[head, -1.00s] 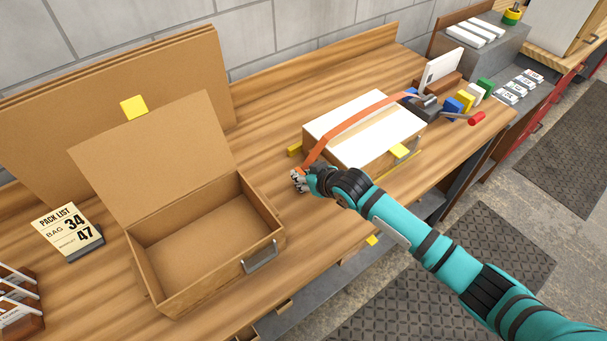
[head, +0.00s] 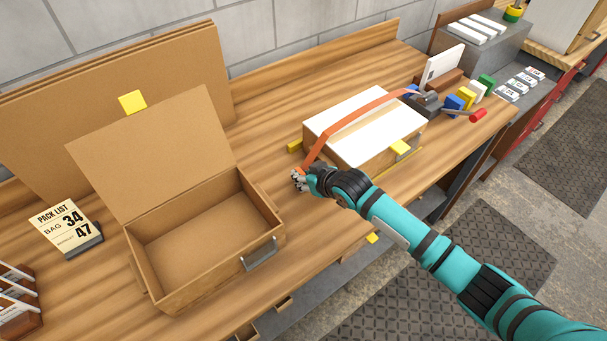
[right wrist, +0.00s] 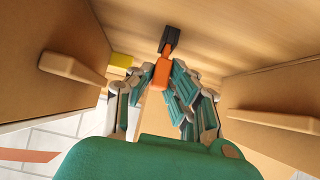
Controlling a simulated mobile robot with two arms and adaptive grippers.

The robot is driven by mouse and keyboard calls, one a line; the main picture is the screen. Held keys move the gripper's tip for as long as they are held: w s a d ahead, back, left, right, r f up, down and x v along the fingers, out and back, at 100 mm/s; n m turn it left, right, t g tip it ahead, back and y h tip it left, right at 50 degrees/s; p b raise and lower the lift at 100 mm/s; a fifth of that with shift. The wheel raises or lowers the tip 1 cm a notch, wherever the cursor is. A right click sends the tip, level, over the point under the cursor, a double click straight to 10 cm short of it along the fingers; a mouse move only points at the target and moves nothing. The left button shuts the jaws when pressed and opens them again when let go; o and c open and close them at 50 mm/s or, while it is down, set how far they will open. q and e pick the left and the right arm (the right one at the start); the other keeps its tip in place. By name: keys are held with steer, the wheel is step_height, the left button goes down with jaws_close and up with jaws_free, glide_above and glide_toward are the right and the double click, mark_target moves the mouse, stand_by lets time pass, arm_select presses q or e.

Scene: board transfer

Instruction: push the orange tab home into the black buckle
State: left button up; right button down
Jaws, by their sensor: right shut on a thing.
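The orange tab (right wrist: 161,74) is between the fingers of my right gripper (right wrist: 162,80), which is shut on it. The black buckle (right wrist: 170,38) is just beyond the tab in the right wrist view. The tab's narrow orange end meets the buckle, but I cannot tell how deep it sits. In the head view, my right gripper (head: 300,181) is low beside the white-topped box (head: 378,130). The orange strap (head: 350,118) runs from it over the box. The buckle is hidden in the head view. My left gripper is out of view.
An open cardboard box (head: 195,255) stands left of my right gripper. A ratchet-like device with a red handle (head: 477,116) and coloured blocks (head: 466,98) are right of the white-topped box. Bare wood (head: 275,120) lies behind.

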steer(key=shift+s+f+b, duration=0.1)
steer(key=shift+f+b, duration=0.3)
steer(key=shift+f, duration=0.45)
steer(key=c, duration=1.2)
jaws_free()
steer(key=shift+r, duration=0.1)
steer(key=v, duration=1.2)
